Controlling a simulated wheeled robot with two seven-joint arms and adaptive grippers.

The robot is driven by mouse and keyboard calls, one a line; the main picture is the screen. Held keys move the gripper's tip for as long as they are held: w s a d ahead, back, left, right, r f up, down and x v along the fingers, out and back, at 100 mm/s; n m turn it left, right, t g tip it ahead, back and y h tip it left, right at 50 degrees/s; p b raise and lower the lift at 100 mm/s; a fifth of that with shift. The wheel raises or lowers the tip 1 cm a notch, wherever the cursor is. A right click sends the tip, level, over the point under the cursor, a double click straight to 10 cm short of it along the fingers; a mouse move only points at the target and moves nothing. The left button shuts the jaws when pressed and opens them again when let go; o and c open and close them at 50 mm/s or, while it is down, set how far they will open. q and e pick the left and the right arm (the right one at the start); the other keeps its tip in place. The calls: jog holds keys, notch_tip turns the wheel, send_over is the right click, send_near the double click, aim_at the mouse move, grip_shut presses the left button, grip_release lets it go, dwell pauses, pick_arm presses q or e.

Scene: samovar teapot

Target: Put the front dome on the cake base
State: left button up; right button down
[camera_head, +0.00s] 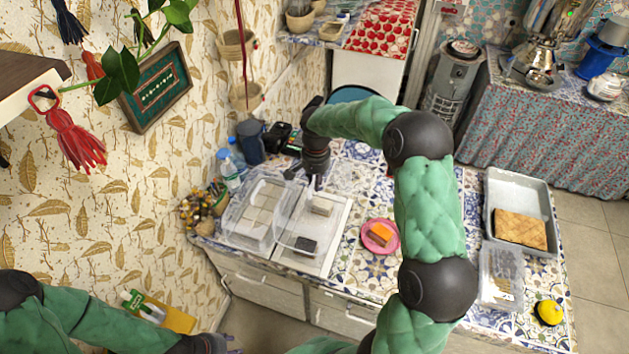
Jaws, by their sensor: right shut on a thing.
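The front dome (300,222) is a clear, see-through cover over the white cake base (329,252). My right gripper (318,183) is shut on the dome's top, reaching down from behind. The base bears a pale cake piece (321,205) and a dark piece (305,245), both seen through or beside the dome. I cannot tell whether the dome's rim touches the base or hangs just above it. My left gripper (212,345) shows only in part at the bottom edge, and its fingers are not clear.
A second clear dome (243,212) covers pale cakes just to the left. A pink plate (367,243) with an orange cake lies right of the base. A metal tray (543,213) and a yellow object (549,312) are at the far right. Bottles (229,172) stand behind, by the wall.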

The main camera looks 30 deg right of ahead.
notch_tip(320, 180, down, 12)
jog(key=b, duration=0.7)
jog(key=shift+f+b, duration=0.25)
jog(key=shift+b, duration=0.15)
jog(key=shift+f+b, duration=0.45)
jog(key=shift+f, duration=0.05)
dwell(1.3)
jog(key=c, duration=1.1)
grip_release()
notch_tip(320, 180, up, 12)
